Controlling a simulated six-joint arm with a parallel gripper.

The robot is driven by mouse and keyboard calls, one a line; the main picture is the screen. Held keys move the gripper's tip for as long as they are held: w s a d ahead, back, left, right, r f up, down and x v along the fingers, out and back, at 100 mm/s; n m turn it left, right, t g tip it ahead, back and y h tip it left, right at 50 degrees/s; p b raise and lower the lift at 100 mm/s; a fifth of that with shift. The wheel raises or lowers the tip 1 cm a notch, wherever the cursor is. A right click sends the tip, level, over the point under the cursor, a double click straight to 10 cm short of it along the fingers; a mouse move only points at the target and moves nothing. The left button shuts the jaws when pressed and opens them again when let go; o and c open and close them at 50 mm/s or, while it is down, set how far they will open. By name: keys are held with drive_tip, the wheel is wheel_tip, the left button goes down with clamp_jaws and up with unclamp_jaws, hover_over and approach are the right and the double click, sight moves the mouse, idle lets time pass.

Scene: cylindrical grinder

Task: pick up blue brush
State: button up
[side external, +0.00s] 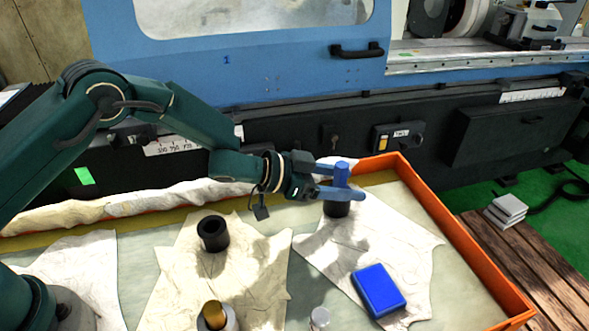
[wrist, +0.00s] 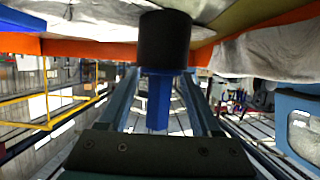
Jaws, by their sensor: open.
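The blue brush stands upright in the tray in the side view, with its blue handle (side external: 341,174) above a black lower part (side external: 337,209). My gripper (side external: 350,178) is level with the handle, and its two blue fingers are apart, one on either side of it. In the wrist view the blue handle (wrist: 158,100) lies between the two fingers of my gripper (wrist: 160,75), with gaps showing on both sides. The black part (wrist: 164,42) is beyond the fingertips at the top of that view.
The orange-rimmed tray (side external: 463,245) has crumpled cloths on its floor. A black hollow cylinder (side external: 213,234), a blue box (side external: 378,291), a container with a brownish-gold top (side external: 214,315) and a small grey cylinder (side external: 320,318) stand around. The blue grinder (side external: 260,65) rises behind the tray.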

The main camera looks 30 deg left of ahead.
drive_tip(key=shift+x, duration=1.1)
clamp_jaws()
